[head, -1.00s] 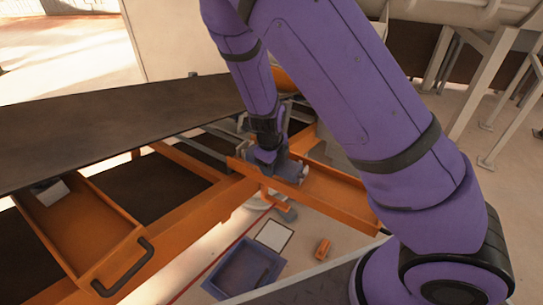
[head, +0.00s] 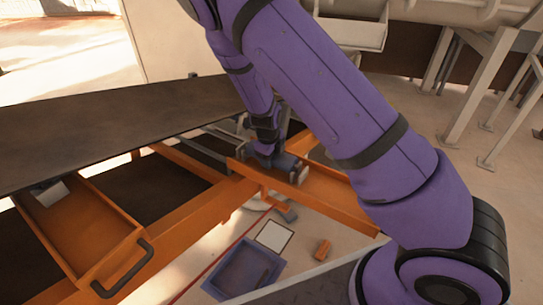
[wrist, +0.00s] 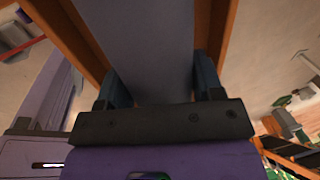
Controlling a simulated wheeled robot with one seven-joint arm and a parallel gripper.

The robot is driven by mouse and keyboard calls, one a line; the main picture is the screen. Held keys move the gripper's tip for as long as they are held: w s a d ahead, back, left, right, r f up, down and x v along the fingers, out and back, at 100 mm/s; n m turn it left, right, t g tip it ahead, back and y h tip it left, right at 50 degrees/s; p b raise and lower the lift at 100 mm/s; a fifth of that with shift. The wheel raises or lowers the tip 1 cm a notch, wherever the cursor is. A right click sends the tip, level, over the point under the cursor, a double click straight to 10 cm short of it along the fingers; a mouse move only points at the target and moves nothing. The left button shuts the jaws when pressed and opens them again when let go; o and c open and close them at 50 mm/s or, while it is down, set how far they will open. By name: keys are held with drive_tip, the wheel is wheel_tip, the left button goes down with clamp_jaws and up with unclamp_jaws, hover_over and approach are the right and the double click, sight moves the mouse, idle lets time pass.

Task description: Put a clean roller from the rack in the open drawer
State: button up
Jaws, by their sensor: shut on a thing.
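The roller, a smooth blue-grey cylinder (wrist: 150,45), fills the space between my fingers in the wrist view. My gripper (wrist: 162,82) is shut on it. In the head view my gripper (head: 268,150) is low over the orange rack (head: 342,203), and a grey end of the roller (head: 298,174) shows beside it. I cannot tell whether the roller touches the rack. The open drawer (head: 82,228), orange with a black handle, is at the left, apart from my gripper. A small pale grey thing (head: 52,193) is at its back end.
A dark belt (head: 110,130) runs above the drawer. An orange frame beam (head: 200,218) lies between drawer and rack. A blue bin (head: 240,270), a white square (head: 274,236) and a small orange block (head: 321,250) are on the floor below.

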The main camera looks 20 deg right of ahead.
drive_tip(key=shift+f, duration=0.55)
drive_tip(key=o, duration=1.3)
